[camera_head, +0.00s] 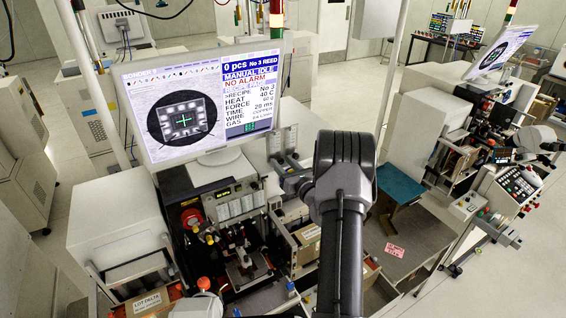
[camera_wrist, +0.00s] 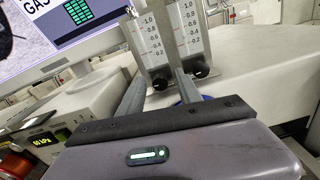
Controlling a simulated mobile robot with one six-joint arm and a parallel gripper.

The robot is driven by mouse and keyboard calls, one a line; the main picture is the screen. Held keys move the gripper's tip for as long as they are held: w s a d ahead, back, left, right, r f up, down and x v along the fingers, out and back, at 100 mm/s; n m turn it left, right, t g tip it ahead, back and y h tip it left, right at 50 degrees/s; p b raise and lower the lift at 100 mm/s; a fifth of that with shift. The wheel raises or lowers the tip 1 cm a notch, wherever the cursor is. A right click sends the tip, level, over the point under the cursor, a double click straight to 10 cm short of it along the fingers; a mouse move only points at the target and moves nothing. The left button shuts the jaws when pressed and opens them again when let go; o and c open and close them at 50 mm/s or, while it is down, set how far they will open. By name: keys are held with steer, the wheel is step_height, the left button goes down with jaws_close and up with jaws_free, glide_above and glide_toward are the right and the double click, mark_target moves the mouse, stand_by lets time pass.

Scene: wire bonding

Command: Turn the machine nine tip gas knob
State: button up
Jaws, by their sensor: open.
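Two clear flow meters with printed scales stand side by side in the wrist view. Each has a black knob at its foot: a left knob (camera_wrist: 160,83) and a right knob (camera_wrist: 200,70). My gripper (camera_wrist: 159,74) is open, its two grey fingers pointing at the meters. The left knob shows between the fingers; the right knob is just outside the right finger. I cannot tell whether a finger touches either knob. In the head view my gripper (camera_head: 280,167) is beside the meters (camera_head: 284,138), below the monitor's right side. No readable label marks the tip gas knob or machine number.
The monitor (camera_head: 196,98) stands left of the meters and reads MANUAL IDLE, NO ALARM. The bonding stage (camera_head: 245,262) and a green-lit readout panel (camera_head: 232,200) are below. A second bonding machine (camera_head: 470,130) stands right. Open floor (camera_head: 520,275) lies at the lower right.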

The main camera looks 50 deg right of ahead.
jaws_close()
steer(key=shift+f+n+b, duration=0.15)
steer(key=shift+n+b, duration=0.15)
steer(key=shift+b, duration=0.3)
steer(key=shift+n+b, duration=0.3)
steer(key=shift+b, duration=0.15)
steer(key=n+b, duration=0.2)
steer(key=b, duration=0.2)
steer(key=shift+f+n, duration=0.1)
steer(key=shift+n, duration=0.2)
steer(key=n+b, duration=0.2)
steer(key=b, duration=0.1)
steer(key=shift+r, duration=0.25)
